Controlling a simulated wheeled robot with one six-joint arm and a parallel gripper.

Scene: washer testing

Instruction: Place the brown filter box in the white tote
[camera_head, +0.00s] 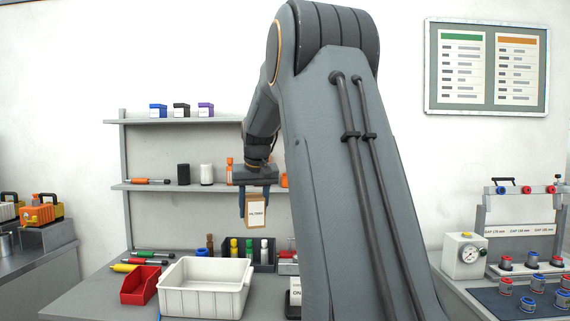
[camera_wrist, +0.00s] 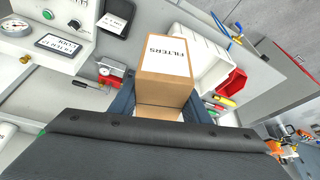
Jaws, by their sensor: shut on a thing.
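The brown filter box (camera_head: 256,213) has a white label and hangs between the fingers of my gripper (camera_head: 255,196). My gripper is shut on it and holds it in the air above the bench. The wrist view shows the box (camera_wrist: 160,82) close up, with "FILTERS" on its label, between the dark fingers. The white tote (camera_head: 203,303) stands on the bench below and to the left of the box in the head view; its visible inside looks empty. The tote (camera_wrist: 202,52) also shows in the wrist view, partly hidden behind the box.
A red bin (camera_head: 139,286) stands just left of the tote. A dark rack with several small bottles (camera_head: 264,254) stands behind it. Shelves (camera_head: 213,184) with small items rise at the back. A gauge unit (camera_head: 464,256) is at the right.

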